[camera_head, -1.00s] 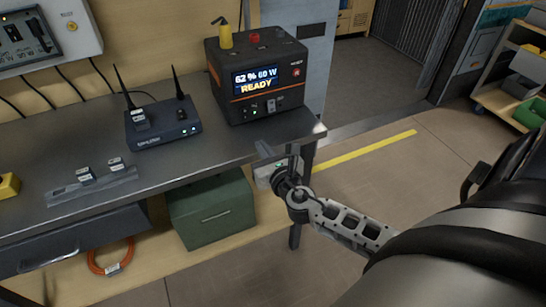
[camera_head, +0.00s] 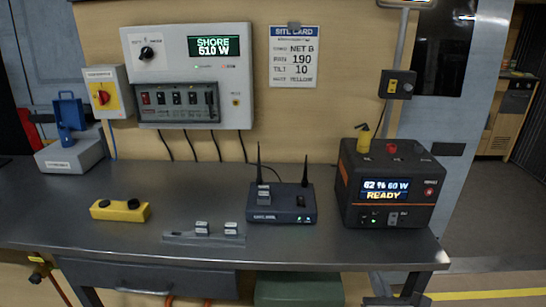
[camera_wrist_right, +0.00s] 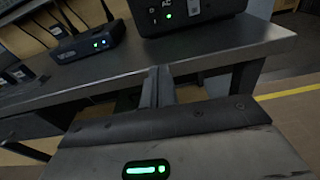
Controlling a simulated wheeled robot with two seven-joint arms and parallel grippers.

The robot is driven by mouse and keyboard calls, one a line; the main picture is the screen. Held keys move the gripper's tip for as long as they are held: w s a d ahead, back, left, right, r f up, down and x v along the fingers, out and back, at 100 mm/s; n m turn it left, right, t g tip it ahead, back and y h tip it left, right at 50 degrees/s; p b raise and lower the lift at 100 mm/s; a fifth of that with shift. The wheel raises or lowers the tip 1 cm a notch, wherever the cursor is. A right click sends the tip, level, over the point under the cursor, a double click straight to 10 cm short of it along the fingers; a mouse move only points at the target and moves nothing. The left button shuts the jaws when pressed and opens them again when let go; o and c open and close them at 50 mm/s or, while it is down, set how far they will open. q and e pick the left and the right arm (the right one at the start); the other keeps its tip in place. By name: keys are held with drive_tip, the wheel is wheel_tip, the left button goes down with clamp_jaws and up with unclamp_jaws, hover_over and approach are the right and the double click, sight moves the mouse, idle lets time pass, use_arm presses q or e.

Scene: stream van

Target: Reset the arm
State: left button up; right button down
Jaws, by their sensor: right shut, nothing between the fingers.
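My right gripper (camera_wrist_right: 158,88) shows in the right wrist view. Its two grey fingers are together with nothing between them, in front of the bench edge and below the black power station (camera_wrist_right: 190,15). In the head view only a small part of this gripper (camera_head: 392,298) shows at the bottom edge, by the bench's right leg. The rest of the right arm is out of the head view. My left gripper is not in view.
The grey bench (camera_head: 350,250) carries the power station (camera_head: 388,190), a router (camera_head: 282,205), a rail with small modules (camera_head: 200,238), a yellow control box (camera_head: 120,210) and a grey case (camera_head: 70,158). Open floor (camera_head: 490,265) lies to the right.

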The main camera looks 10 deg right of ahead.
drive_tip(key=s+a+f+m+g+y, duration=0.3)
drive_tip(key=s+a+m, duration=0.4)
drive_tip(key=m, duration=0.8)
drive_tip(key=s+a+f+m+g+y, duration=0.3)
drive_tip(key=s+a+m, duration=0.4)
drive_tip(key=m, duration=0.8)
drive_tip(key=shift+s+a+f+y, duration=0.2)
drive_tip(key=shift+a+f+y, duration=0.2)
drive_tip(key=shift+a+f, duration=0.5)
drive_tip(key=shift+a+r, duration=0.1)
